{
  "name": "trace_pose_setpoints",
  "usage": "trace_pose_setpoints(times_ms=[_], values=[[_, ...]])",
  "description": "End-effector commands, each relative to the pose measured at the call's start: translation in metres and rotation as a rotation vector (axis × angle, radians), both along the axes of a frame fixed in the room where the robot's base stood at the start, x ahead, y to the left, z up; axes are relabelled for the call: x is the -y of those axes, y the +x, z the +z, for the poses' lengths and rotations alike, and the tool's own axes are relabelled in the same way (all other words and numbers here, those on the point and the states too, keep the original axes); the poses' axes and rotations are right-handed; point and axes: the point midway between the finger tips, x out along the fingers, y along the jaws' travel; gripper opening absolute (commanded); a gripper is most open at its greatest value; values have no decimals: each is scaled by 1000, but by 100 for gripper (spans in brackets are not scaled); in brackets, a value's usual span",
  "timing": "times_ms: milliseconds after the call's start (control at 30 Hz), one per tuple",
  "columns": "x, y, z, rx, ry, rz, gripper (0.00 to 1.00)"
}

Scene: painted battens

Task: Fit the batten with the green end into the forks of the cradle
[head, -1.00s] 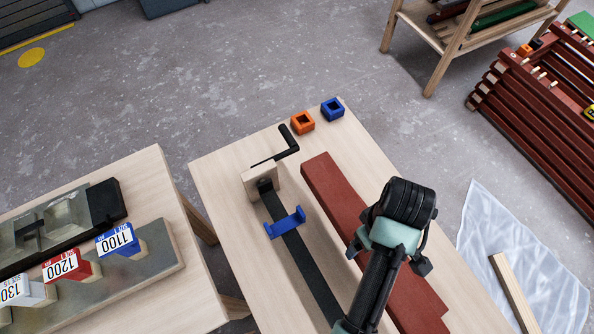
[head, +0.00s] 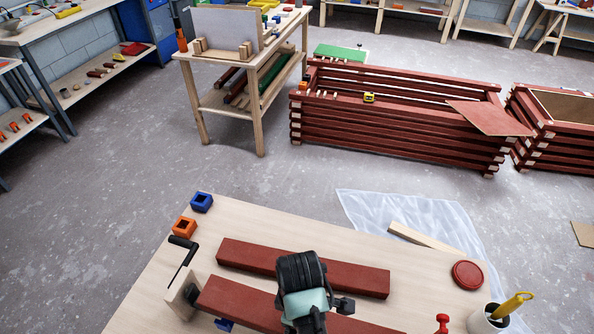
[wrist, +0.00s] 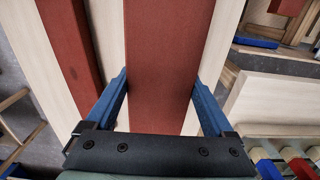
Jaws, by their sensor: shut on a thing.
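Two red battens lie side by side in the head view. The far batten (head: 340,274) lies on the table; the near batten (head: 235,298) passes under my gripper (head: 318,304). In the wrist view my gripper (wrist: 160,78) has its blue fingers on both sides of a red batten (wrist: 168,45), shut on it. The other batten (wrist: 68,45) is at its left, apart and seemingly lower. No green end shows. A blue fork (head: 224,324) of the cradle peeks out at the near batten's front edge, mostly hidden. I cannot tell whether they touch.
The wooden table (head: 245,222) carries a black crank (head: 184,246), an orange block (head: 183,227), a blue block (head: 201,203), a red disc (head: 468,275) and a white cup (head: 482,320). A stack of red timber (head: 400,125) stands beyond on the floor.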

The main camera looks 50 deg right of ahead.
Motion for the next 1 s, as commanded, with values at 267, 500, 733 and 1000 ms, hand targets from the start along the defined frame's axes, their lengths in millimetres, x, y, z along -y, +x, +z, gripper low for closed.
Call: trace_pose_setpoints(times_ms=[267,500,733,1000], values=[[0,0,-27,1,-1,-1,0],[0,1,-52,3,-2,-1,0],[1,1,-52,4,-3,-1,0],[0,0,-56,1,-1,-1,100]])
